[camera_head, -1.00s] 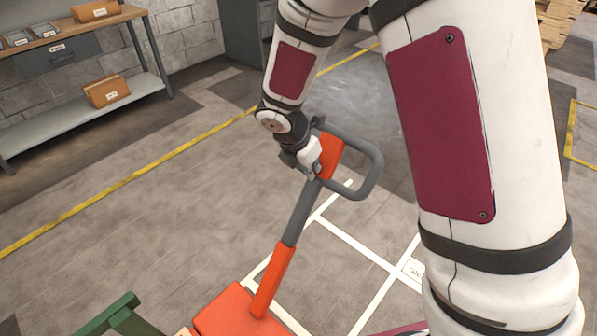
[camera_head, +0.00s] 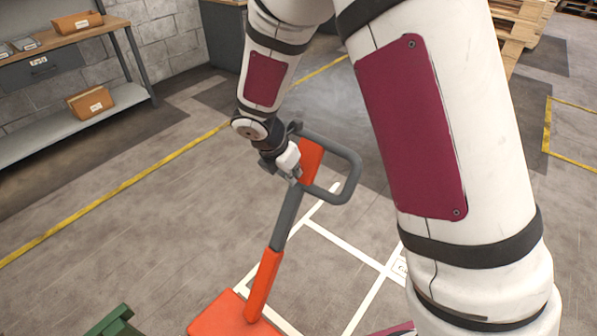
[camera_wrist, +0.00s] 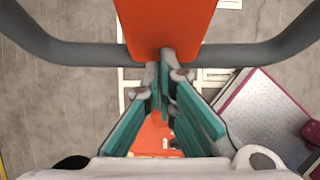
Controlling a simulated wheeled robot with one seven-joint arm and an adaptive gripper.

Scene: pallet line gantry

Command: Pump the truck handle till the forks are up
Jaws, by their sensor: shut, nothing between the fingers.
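The truck handle stands tilted in the head view, with a grey loop (camera_head: 352,182), an orange panel (camera_head: 312,157) and a grey shaft (camera_head: 287,217). Its lower orange part (camera_head: 263,285) rises from the truck's orange body (camera_head: 228,316). My gripper (camera_head: 294,177) is at the left side of the handle's head, by the orange panel. In the wrist view, my gripper (camera_wrist: 167,72) is shut and empty, its tips at the lower edge of the orange panel (camera_wrist: 165,25). The grey loop (camera_wrist: 75,52) spreads to both sides. The forks cannot be made out.
A workbench (camera_head: 125,22) with cardboard boxes stands at the left by the block wall. A green object (camera_head: 112,322) is at the bottom edge. Wooden pallets (camera_head: 515,30) stand at the back right. Open floor with yellow and white lines surrounds the handle.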

